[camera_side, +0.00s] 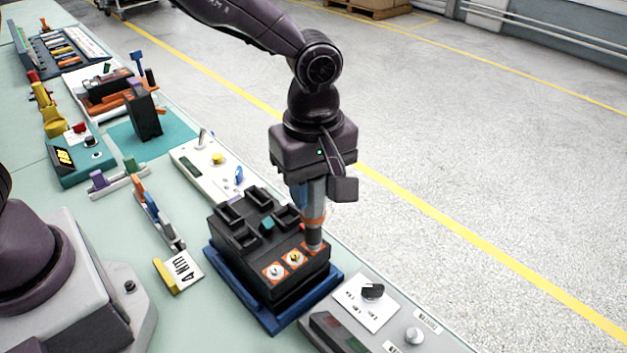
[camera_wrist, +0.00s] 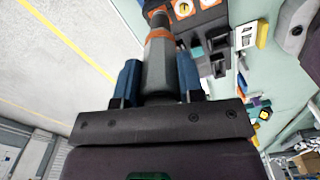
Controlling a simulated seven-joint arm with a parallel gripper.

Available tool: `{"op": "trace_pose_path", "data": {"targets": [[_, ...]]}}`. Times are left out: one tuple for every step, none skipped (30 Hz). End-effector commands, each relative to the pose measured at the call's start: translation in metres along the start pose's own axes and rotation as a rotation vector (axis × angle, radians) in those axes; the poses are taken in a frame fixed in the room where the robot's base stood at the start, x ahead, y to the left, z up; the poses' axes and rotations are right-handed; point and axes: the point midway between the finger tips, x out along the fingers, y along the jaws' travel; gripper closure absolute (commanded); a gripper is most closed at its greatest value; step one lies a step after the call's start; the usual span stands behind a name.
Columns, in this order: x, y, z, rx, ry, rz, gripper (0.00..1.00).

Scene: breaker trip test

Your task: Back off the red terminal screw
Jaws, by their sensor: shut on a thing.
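My gripper (camera_side: 314,192) is shut on a grey driver tool with an orange band (camera_side: 315,216). In the wrist view, its two blue fingers (camera_wrist: 158,80) stand either side of the driver (camera_wrist: 157,62). The driver points down, and its nose is at the far right terminal of a black breaker block (camera_side: 262,285). Two orange-marked terminals with pale screws show beside it, one in the middle (camera_side: 294,258) and one at the left (camera_side: 275,271). The screw under the nose is hidden, so its colour and its contact with the driver cannot be told.
The block sits in a blue tray (camera_side: 225,289). A grey box with a black knob (camera_side: 372,291) stands close at the right. A white panel (camera_side: 205,170) is behind. A white tag with a yellow clip (camera_side: 183,268) lies at the left on the pale green bench.

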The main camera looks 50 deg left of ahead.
Motion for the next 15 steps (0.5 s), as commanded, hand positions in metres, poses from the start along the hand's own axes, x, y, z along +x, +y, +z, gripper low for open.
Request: {"op": "trace_pose_path", "data": {"targets": [[0.0003,0.0003,0.0001,0.000,0.000,0.001,0.88],[0.0006,0.0003,0.0001,0.000,0.000,0.001,0.88],[0.0011,0.0003,0.0001,0.000,0.000,0.002,0.88],[0.0014,0.0003,0.0001,0.000,0.000,0.002,0.88],[0.0018,0.0003,0.0001,0.000,0.000,0.001,0.88],[0.0023,0.0003,0.0001,0.000,0.000,0.001,0.88],[0.0026,0.0003,0.0001,0.000,0.000,0.001,0.88],[0.0030,0.0003,0.0001,0.000,0.000,0.001,0.88],[0.0035,0.0003,0.0001,0.000,0.000,0.001,0.88],[0.0038,0.0003,0.0001,0.000,0.000,0.001,0.88],[0.0042,0.0002,0.0001,0.000,0.000,0.001,0.88],[0.0047,0.0002,0.0001,0.000,0.000,0.001,0.88],[0.0051,0.0002,0.0001,0.000,0.000,0.001,0.88],[0.0054,0.0002,0.0001,0.000,0.000,0.001,0.88],[0.0059,0.0002,0.0001,0.000,0.000,0.001,0.88]]}}
